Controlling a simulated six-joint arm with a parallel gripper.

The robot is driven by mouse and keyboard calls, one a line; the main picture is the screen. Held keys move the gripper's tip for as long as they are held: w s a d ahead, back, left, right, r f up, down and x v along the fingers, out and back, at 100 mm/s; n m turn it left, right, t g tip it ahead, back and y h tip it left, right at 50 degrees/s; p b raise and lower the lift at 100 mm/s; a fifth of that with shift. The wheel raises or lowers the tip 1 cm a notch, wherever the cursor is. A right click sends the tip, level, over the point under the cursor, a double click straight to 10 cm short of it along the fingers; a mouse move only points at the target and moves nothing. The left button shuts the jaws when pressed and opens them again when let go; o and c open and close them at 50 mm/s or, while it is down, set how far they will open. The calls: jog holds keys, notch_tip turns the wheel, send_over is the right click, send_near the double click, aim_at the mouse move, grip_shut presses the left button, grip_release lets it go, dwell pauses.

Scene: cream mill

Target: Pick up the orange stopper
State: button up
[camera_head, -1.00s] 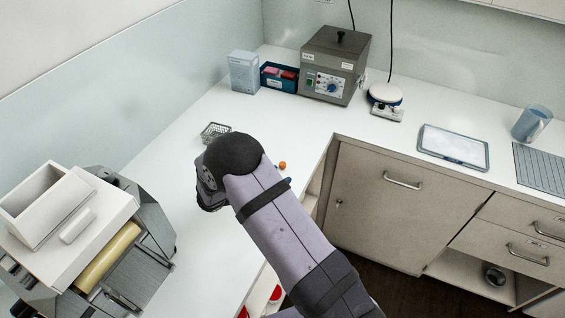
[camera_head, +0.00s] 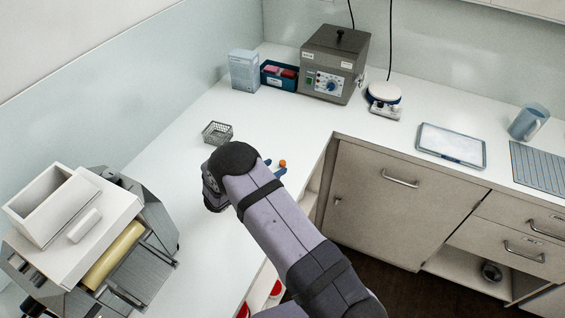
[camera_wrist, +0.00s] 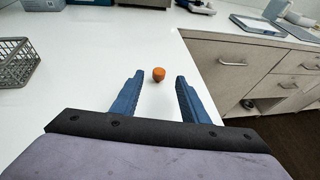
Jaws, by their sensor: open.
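The orange stopper (camera_head: 282,163) sits on the white counter near its front edge, just beyond my fingertips. In the wrist view the stopper (camera_wrist: 159,74) is a small rounded orange piece, slightly ahead of and between the two blue fingers. My gripper (camera_wrist: 158,82) is open and empty, with a finger on each side of the line to the stopper and not touching it. In the head view my gripper (camera_head: 274,168) shows only as blue fingertips past the dark wrist, which hides the rest.
A wire basket (camera_head: 217,132) stands left of the stopper; it also shows in the wrist view (camera_wrist: 20,65). A mill (camera_head: 88,245) fills the near left. A grey water bath (camera_head: 334,65), a blue box (camera_head: 279,78) and a small round-topped device (camera_head: 384,96) stand at the back. The counter edge drops off right of the stopper.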

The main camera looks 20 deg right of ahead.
aim_at(280, 164)
jog(key=shift+p+x, duration=1.15)
jog(key=shift+x, duration=1.1)
jog(key=shift+a, duration=0.1)
grip_shut()
